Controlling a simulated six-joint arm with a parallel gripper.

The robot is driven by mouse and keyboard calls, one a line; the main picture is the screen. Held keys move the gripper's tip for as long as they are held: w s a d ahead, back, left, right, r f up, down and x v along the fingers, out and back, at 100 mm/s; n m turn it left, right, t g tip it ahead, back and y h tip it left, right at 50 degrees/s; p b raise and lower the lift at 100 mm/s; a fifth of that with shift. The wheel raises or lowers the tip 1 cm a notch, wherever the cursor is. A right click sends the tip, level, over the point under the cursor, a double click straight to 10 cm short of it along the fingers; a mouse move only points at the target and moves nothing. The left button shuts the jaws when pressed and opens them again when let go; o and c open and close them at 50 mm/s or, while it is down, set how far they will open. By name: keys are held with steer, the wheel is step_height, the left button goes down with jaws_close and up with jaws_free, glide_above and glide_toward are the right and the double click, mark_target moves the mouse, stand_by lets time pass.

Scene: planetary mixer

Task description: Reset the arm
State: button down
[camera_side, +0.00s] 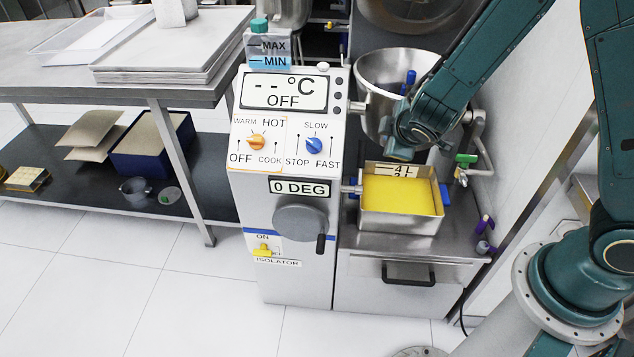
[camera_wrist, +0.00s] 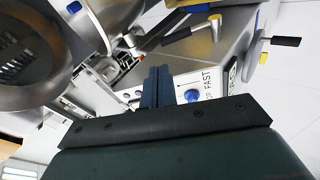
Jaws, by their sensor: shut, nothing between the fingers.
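My gripper (camera_wrist: 158,86) shows in the wrist view with its two dark fingers together and nothing between them. In the side view my teal arm reaches down from the upper right, and its wrist end is in front of the steel mixer bowl (camera_side: 371,72), above the pan of yellow contents (camera_side: 398,222). The fingertips are hard to make out there. In the wrist view the fingers point toward the control panel, with the blue speed knob (camera_wrist: 191,95) just beyond them; contact cannot be told.
The white control panel (camera_side: 287,185) carries an orange heat knob (camera_side: 257,142), a blue speed knob (camera_side: 313,144) and a crank (camera_side: 303,222). A yellow isolator switch (camera_side: 262,250) is below. A steel table (camera_side: 160,88) with trays stands left. A green-handled valve (camera_side: 465,160) is right of the pan.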

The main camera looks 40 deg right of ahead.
steer(key=s+r+m+g+y, duration=0.2)
steer(key=s+r+m, duration=0.4)
steer(key=s+r, duration=0.5)
steer(key=s+a+r+m+y, duration=0.1)
steer(key=s+r, duration=0.3)
steer(key=s, duration=0.2)
steer(key=s+a+r+y, duration=0.1)
steer(key=s+r+y, duration=0.1)
steer(key=s+r, duration=0.2)
steer(key=shift+s+a+r+m, duration=0.3)
steer(key=shift+s+m, duration=0.1)
steer(key=shift+s, duration=1.25)
